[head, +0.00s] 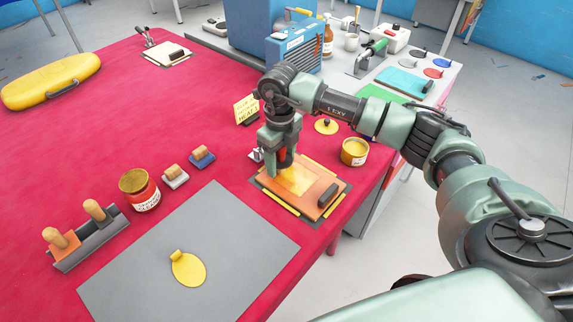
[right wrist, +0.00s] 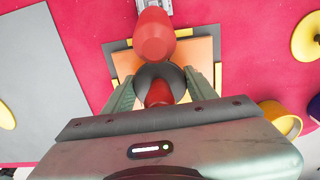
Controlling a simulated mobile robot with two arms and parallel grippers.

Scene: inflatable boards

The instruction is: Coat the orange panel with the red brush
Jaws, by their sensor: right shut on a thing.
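The orange panel (head: 310,203) lies flat on a dark board with yellow strips along its edges, near the right edge of the red table. A lighter yellow patch covers its middle and far part. My right gripper (head: 284,152) is above the panel, pointing down, shut on the red brush (head: 282,156). In the right wrist view the red brush (right wrist: 154,36) stands out between the green fingers (right wrist: 160,92), with the orange panel (right wrist: 207,52) below. The bristles are hidden, so I cannot tell if they touch. My left gripper is not in view.
An open yellow pot (head: 354,152) stands right of the panel, near a yellow disc (head: 326,126). A yellow sign (head: 246,109) stands behind. A grey mat (head: 215,260), a red-labelled jar (head: 139,189) and a brush rack (head: 90,240) are to the left.

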